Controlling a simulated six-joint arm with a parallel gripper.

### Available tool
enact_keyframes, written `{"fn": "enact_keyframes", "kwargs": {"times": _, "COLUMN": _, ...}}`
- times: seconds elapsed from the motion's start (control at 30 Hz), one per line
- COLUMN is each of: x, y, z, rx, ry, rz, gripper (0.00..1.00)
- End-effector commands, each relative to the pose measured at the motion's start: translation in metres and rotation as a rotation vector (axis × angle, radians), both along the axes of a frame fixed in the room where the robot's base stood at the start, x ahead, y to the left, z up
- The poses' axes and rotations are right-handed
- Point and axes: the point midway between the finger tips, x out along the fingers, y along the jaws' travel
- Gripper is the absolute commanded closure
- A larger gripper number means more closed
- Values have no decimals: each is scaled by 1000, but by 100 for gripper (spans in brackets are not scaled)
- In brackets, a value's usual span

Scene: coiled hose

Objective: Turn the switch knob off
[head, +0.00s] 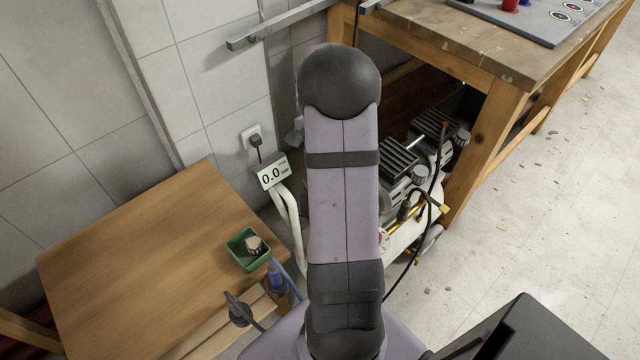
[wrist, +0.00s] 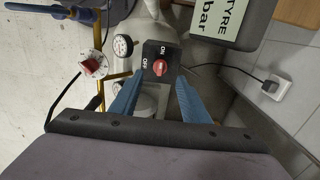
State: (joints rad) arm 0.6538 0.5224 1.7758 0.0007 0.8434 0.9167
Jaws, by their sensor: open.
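In the wrist view, a red switch knob (wrist: 160,67) sits on a black plate (wrist: 157,52) marked ON and OFF. Which mark the knob points to is too small to tell. My gripper (wrist: 159,77) is open, its two blue fingers on either side of the knob's lower part in the picture, with a gap between them and nothing held. Whether a fingertip touches the plate cannot be told. In the head view my arm hides the switch and the gripper.
A second red knob (wrist: 90,67) on a white dial and a pressure gauge (wrist: 124,46) are close by. The compressor (head: 402,160) is under the workbench (head: 455,45). A wooden table (head: 140,260) holds a green tray (head: 236,254).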

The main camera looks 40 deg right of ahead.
Motion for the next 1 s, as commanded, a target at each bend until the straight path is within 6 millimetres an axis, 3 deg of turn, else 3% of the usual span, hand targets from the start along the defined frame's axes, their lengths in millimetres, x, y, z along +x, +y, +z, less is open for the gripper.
{"fn": "enact_keyframes", "kwargs": {"times": 0.5, "x": 0, "y": 1, "z": -60, "rx": 1, "ry": 2, "rz": 0, "gripper": 58}}
{"fn": "enact_keyframes", "kwargs": {"times": 0.9, "x": 0, "y": 0, "z": -65, "rx": 0, "ry": 0, "rz": 0, "gripper": 58}}
{"fn": "enact_keyframes", "kwargs": {"times": 1.0, "x": 0, "y": 0, "z": -65, "rx": 0, "ry": 0, "rz": 0, "gripper": 82}}
